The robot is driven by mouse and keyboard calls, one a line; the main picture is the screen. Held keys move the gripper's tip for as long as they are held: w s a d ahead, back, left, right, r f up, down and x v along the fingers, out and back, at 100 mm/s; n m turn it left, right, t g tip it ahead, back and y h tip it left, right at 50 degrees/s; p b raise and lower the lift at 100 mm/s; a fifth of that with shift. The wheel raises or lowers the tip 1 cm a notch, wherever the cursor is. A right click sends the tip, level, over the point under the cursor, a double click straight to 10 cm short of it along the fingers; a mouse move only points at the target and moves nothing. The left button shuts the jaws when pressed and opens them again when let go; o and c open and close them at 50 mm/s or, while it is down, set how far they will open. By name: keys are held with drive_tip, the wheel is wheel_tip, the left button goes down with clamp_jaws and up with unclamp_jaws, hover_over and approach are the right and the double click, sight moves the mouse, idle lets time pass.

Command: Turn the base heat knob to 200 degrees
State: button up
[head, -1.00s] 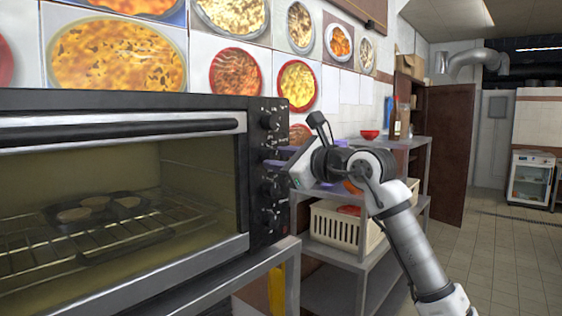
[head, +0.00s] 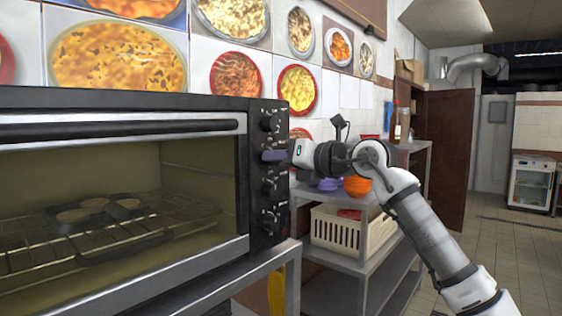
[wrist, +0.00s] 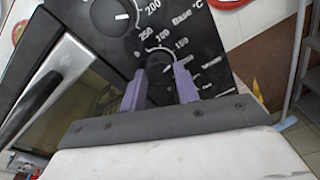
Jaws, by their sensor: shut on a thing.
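The oven (head: 120,98) has a black control panel (head: 257,240) with a vertical row of dark knobs on its right side. My gripper (head: 272,156) is at the second knob from the top. In the wrist view, my purple fingers (wrist: 158,84) stand on both sides of this dark knob (wrist: 158,65) and are shut on it. "Base °C" is printed just above it, with a scale of numbers around it. The fingers partly hide the scale, and I cannot read the knob's setting clearly. The top knob (wrist: 112,14) shows a white pointer mark.
Below the held knob are further knobs (head: 269,187). A metal shelf (head: 365,262) right of the oven carries a cream basket (head: 340,232), orange bowls (head: 356,186) and purple items (head: 328,184). A muffin tray sits inside the oven. The tiled floor at right is clear.

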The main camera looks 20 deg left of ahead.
drive_tip(key=shift+r+m+g+y, duration=0.15)
drive_tip(key=shift+m+g+y, duration=0.2)
drive_tip(key=shift+m, duration=3.15)
drive_tip(key=shift+w, duration=0.1)
drive_tip(key=o, duration=1)
drive_tip(key=shift+d, duration=0.1)
drive_tip(key=b+v, duration=0.3)
drive_tip(key=v, duration=1)
drive_tip(key=shift+d+b, duration=0.3)
drive_tip(key=shift+d, duration=0.1)
